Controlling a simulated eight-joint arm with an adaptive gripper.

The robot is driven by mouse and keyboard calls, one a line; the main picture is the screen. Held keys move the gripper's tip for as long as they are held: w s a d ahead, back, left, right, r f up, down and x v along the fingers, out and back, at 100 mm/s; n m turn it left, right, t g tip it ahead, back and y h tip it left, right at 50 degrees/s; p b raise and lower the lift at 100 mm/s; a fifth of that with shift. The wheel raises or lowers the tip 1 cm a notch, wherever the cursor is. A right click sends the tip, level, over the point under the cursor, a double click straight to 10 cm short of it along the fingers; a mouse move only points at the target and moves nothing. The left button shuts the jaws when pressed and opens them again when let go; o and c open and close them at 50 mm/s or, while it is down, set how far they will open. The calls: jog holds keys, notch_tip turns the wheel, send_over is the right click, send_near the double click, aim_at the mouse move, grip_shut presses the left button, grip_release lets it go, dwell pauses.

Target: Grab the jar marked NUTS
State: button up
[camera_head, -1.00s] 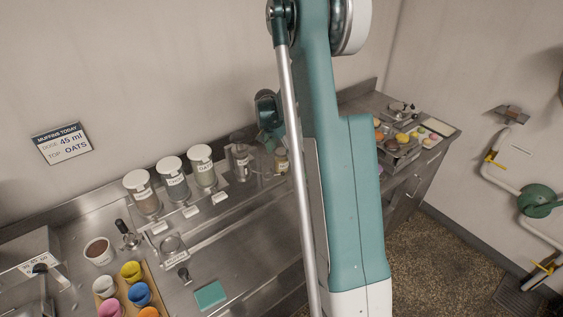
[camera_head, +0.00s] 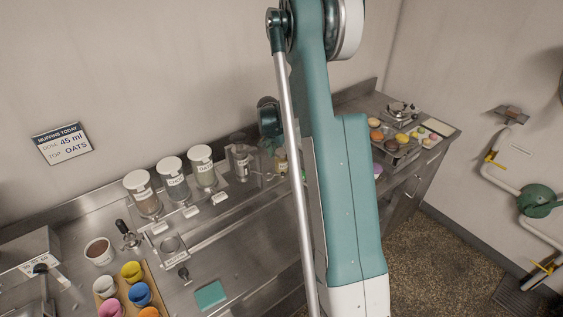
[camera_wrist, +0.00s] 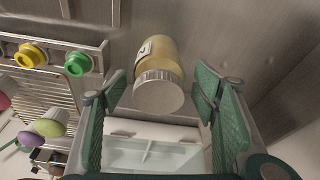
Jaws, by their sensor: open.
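A small glass jar (camera_wrist: 160,52) with amber contents and a white ribbed lid shows in the wrist view, its lid facing the camera. Its label is at the left edge and I cannot read it. My gripper (camera_wrist: 158,95) is open, with one green finger on each side of the jar and visible gaps to both. The head view shows an amber jar (camera_head: 281,161) beside my arm, its label too small to read surely.
A clear container (camera_head: 240,160) stands close left of the amber jar.

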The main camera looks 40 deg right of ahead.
jog(key=shift+x, duration=2.2)
jog(key=shift+c, duration=0.7)
jog(key=c, duration=1.1)
